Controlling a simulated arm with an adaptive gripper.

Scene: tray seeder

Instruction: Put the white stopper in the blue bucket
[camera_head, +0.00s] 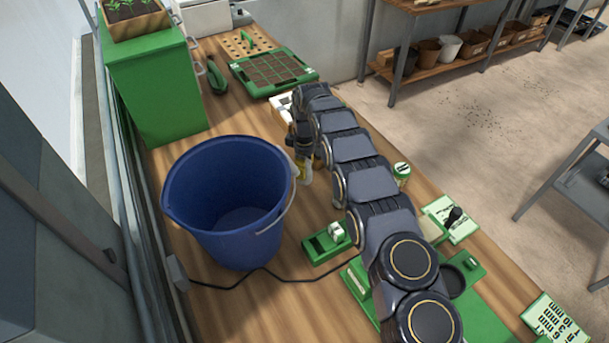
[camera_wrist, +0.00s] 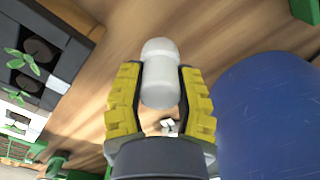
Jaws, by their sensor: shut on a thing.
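The white stopper (camera_wrist: 160,75) is held between the yellow-padded fingers of my gripper (camera_wrist: 160,92) in the wrist view. In the head view my gripper (camera_head: 302,172) is just right of the blue bucket's rim, and the stopper is hard to make out there. The blue bucket (camera_head: 228,190) stands upright on the wooden bench, and the part of its inside that shows looks empty. In the wrist view the bucket (camera_wrist: 268,115) fills the right side, beside the gripper.
A green tray of soil cells (camera_head: 272,72) lies at the back. A small green holder with white blocks (camera_head: 328,242) sits right of the bucket. A black cable (camera_head: 262,270) runs in front of the bucket. A green cabinet (camera_head: 155,85) stands at the back left.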

